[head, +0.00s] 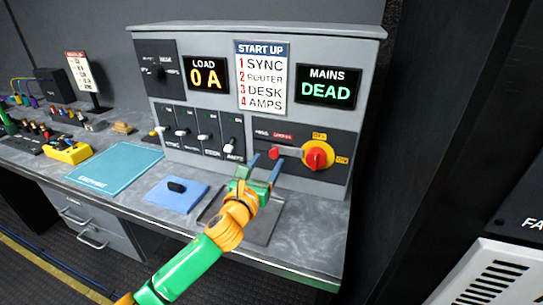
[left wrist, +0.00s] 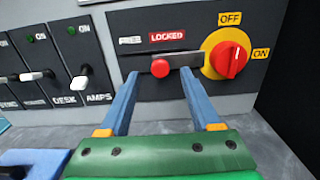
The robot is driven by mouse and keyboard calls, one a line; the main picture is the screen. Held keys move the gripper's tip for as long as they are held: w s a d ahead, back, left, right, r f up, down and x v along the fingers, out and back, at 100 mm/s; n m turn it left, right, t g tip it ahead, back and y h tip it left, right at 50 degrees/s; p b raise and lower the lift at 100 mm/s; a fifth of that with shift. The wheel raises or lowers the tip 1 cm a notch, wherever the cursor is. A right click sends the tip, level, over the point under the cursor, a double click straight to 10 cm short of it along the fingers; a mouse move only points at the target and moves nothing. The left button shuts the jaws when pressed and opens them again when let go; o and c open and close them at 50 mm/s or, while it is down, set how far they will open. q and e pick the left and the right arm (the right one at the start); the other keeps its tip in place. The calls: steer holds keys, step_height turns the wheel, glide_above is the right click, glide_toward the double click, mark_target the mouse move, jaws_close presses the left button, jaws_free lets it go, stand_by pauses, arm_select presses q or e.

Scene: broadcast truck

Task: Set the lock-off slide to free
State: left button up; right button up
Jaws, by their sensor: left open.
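The lock-off slide has a red knob (head: 274,153) on a grey bar in the front of the console. In the left wrist view the red knob (left wrist: 160,68) sits below the red LOCKED label (left wrist: 167,36), with the FREE label (left wrist: 130,41) to its left. My left gripper (head: 267,164) is open, its blue fingers pointing at the panel. In the left wrist view the fingertips (left wrist: 159,73) stand on either side of the knob with gaps visible. I cannot tell whether they reach its depth. My right gripper is not in view.
A red rotary switch (head: 318,155) on a yellow disc, marked OFF and ON, is right of the slide. Several toggle switches (head: 207,138) are to the left. The MAINS display (head: 328,85) reads DEAD. A blue pad (head: 176,192) with a black object lies on the desk.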

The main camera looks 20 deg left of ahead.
mark_target(272, 155)
arm_select(q)
steer(key=w, duration=0.3)
steer(key=shift+w+d+f, duration=0.1)
steer(key=shift+w+f, duration=0.15)
steer(key=shift+f, duration=0.1)
steer(key=shift+s+r, duration=0.15)
steer(key=shift+s, duration=0.15)
jaws_close()
stand_by(0.8)
